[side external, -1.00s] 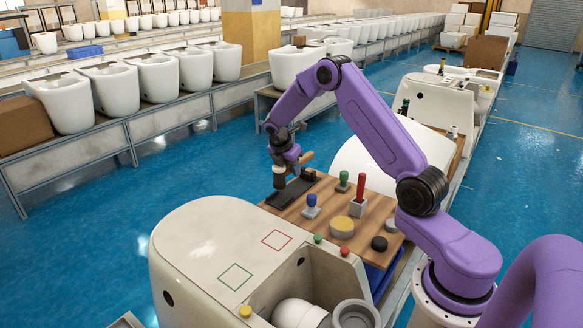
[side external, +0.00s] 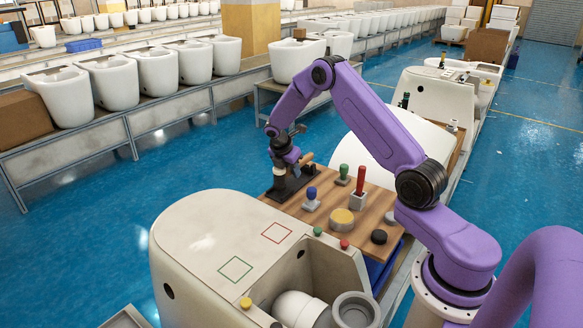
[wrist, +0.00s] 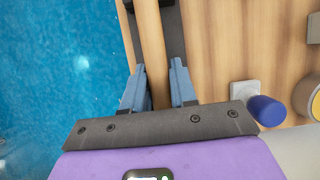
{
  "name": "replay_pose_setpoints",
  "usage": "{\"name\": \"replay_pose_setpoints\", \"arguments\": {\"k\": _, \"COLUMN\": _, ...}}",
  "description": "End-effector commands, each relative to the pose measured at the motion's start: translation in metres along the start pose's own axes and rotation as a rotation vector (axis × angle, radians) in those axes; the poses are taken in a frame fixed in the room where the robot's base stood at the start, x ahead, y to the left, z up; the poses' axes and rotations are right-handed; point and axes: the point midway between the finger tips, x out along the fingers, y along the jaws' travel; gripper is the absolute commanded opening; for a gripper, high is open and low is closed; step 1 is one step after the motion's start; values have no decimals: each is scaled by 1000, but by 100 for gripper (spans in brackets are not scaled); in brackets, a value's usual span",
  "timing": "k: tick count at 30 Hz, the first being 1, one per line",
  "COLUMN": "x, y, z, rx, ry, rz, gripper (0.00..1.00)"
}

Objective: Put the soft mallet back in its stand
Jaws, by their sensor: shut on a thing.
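The soft mallet's wooden handle (wrist: 153,45) runs between the two blue fingers of my gripper (wrist: 158,68) in the wrist view. My gripper (side external: 291,161) is shut on it. In the side external view, the handle end (side external: 307,158) sticks out to the right of the fingers. The mallet's head is hard to make out there, low among dark parts at the stand. The dark stand (side external: 293,186) is at the far left corner of the wooden board, directly below my gripper. Whether the mallet rests in it, I cannot tell.
The wooden board (side external: 325,212) also holds a blue-handled stamp (side external: 311,200), a green-handled one (side external: 343,174), a red-handled tool (side external: 359,188), a yellow round pad (side external: 342,219) and a dark puck (side external: 379,237). A white toilet body (side external: 205,245) stands in front.

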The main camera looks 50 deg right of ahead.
Motion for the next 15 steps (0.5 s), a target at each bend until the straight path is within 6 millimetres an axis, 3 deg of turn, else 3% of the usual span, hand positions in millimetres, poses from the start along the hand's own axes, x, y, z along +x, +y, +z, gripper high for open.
{"name": "replay_pose_setpoints", "arguments": {"k": 15, "x": 14, "y": 1, "z": -6, "rx": 0, "ry": -1, "rz": 2, "gripper": 0}}
